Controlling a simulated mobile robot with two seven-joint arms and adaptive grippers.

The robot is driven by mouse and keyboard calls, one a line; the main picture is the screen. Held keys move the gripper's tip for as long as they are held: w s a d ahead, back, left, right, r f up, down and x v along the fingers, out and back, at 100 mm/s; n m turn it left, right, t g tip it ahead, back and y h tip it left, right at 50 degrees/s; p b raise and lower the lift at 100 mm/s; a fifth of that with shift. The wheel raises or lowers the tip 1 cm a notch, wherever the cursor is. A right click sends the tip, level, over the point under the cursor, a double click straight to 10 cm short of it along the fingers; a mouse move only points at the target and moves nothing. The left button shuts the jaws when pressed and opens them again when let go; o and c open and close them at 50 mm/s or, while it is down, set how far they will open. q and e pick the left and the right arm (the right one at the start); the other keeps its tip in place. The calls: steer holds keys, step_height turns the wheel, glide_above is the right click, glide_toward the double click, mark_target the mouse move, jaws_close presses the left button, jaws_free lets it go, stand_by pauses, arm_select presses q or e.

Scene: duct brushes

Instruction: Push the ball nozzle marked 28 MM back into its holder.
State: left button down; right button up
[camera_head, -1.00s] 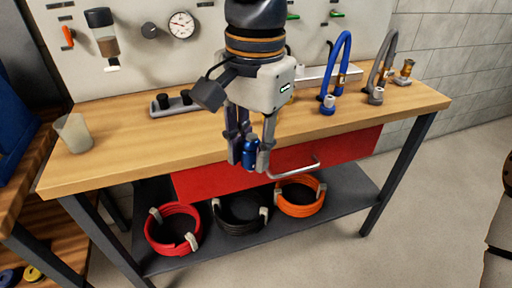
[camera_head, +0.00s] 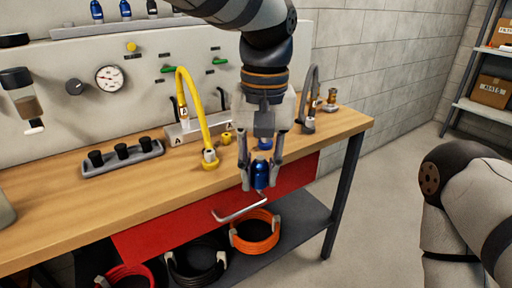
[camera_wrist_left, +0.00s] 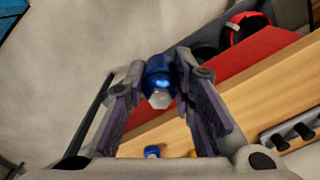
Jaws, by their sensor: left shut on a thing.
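My left gripper (camera_head: 260,185) is shut on a blue nozzle (camera_head: 260,175), held in front of the bench's front edge, over the red drawer. In the left wrist view, the nozzle (camera_wrist_left: 160,82) sits between the fingertips (camera_wrist_left: 158,80), with a pale hexagonal end facing the camera. No size marking can be read on it. A pale rail (camera_head: 75,32) above the back panel carries two blue nozzles (camera_head: 97,11) and a darker one (camera_head: 152,8). I cannot tell which place is the holder for 28 MM. My right gripper is out of view.
The wooden bench (camera_head: 60,215) carries a dark block with black posts (camera_head: 122,160), a yellow hose (camera_head: 184,85), a grey hose (camera_head: 312,90) and a brass fitting (camera_head: 331,102). The red drawer's handle (camera_head: 240,212) sticks out. Coiled hoses lie on the lower shelf.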

arm_select(q)
steer(key=s+a+f+m, duration=0.1)
steer(key=f+m, duration=0.3)
steer(key=m, duration=0.4)
steer(key=s+a+f+m, duration=0.1)
steer(key=a+f+m, duration=0.3)
steer(key=m, duration=0.5)
steer(key=shift+s+f+t, duration=0.3)
steer(key=shift+f, duration=0.1)
steer(key=s+a+f+n, duration=0.2)
steer(key=s+a+n, duration=0.1)
steer(key=a+n, duration=0.3)
steer(key=s+a+f+n, duration=0.2)
steer(key=a+n, duration=0.4)
steer(key=n, duration=0.5)
steer(key=shift+s+a+f, duration=0.15)
steer(key=shift+s+a, duration=0.2)
steer(key=shift+s, duration=0.25)
steer(key=w+d+r+m, duration=0.3)
steer(key=d+r+m, duration=0.5)
steer(key=d, duration=0.4)
steer(key=shift+w+r, duration=0.3)
steer(key=shift+r, duration=0.05)
